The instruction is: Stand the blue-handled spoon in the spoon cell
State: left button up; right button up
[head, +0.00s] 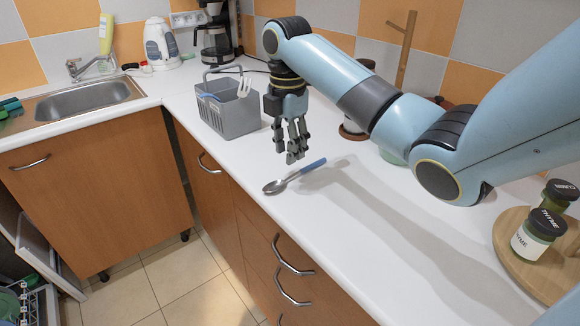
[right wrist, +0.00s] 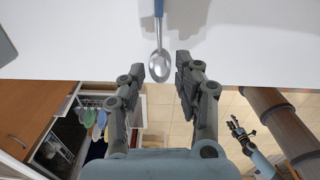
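The blue-handled spoon (head: 294,177) lies flat on the white counter, its bowl toward the front edge and its blue handle pointing back right. It also shows in the right wrist view (right wrist: 159,66), ahead of the spread fingers. My right gripper (head: 292,156) is open and empty, pointing down just above and behind the spoon. A grey cutlery caddy (head: 232,122) with a handle stands on the counter to the left of the gripper. A pale fork and a blue-handled piece stick up in it. Its cells are mostly hidden. My left gripper (right wrist: 238,130) is small in the right wrist view, away from the counter.
A wooden round tray (head: 508,257) with spice jars stands at the right. A wooden stand (head: 405,50) and jars are behind my right arm. A kettle (head: 161,44) and coffee maker (head: 215,40) stand at the back. The counter in front of the tray is clear.

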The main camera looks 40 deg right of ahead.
notch_tip(320, 180, up, 4)
jog(key=shift+f, duration=0.1)
dwell(0.6)
